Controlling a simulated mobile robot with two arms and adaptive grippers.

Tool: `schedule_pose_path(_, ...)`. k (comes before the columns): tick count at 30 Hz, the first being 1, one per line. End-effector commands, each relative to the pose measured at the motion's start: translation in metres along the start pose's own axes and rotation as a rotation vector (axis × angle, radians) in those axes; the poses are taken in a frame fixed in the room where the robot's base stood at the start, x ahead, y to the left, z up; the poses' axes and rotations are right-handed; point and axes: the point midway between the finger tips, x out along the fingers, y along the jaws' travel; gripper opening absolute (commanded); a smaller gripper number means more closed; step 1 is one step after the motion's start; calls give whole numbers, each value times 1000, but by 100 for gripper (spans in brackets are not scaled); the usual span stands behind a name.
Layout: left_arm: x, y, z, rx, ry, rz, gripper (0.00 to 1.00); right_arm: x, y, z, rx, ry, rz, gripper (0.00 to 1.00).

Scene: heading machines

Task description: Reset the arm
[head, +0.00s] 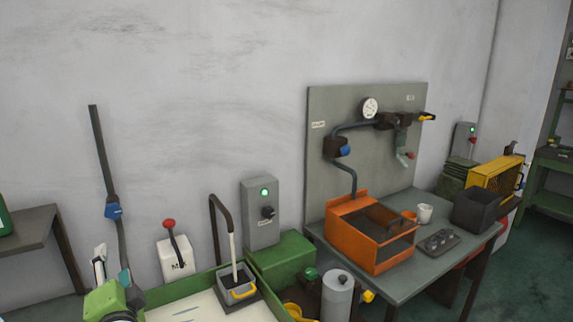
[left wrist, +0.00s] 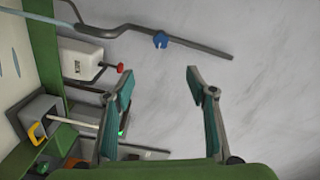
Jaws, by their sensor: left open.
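My left gripper (head: 112,268) is at the lower left of the head view, in front of the wall. In the left wrist view its two teal-padded fingers (left wrist: 159,77) are spread apart with nothing between them. A long dark bar (head: 100,150) with a blue fitting (head: 113,211) rises along the wall behind the gripper. In the left wrist view the bar (left wrist: 205,46) and its blue fitting (left wrist: 160,40) lie beyond the fingertips, apart from them. Which arm the task means cannot be told. My right gripper is not in view.
A white box with a red-knobbed lever (head: 174,258) and a grey switch box with a green light (head: 261,215) stand right of the gripper. A green-edged machine bed (head: 205,306) is below. A table with an orange bin (head: 365,232) stands at right. The upper wall is clear.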

Motion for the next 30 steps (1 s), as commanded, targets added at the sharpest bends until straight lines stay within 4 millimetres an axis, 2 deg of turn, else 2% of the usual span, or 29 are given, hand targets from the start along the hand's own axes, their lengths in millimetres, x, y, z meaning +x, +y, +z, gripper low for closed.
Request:
schedule_pose_path(11, -42, 76, 32, -145, -72, 231, 51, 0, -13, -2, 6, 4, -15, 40)
schedule_pose_path(17, -87, 132, 56, -254, -151, 420, 51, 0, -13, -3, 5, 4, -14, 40)
schedule_pose_path(20, -125, 167, 71, -321, -216, 552, 51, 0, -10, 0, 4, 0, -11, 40)
schedule_pose_path(24, -197, 215, 94, -421, -342, 768, 51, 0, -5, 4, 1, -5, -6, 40)
schedule_pose_path(30, -286, 249, 112, -507, -498, 996, 51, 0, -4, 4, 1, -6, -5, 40)
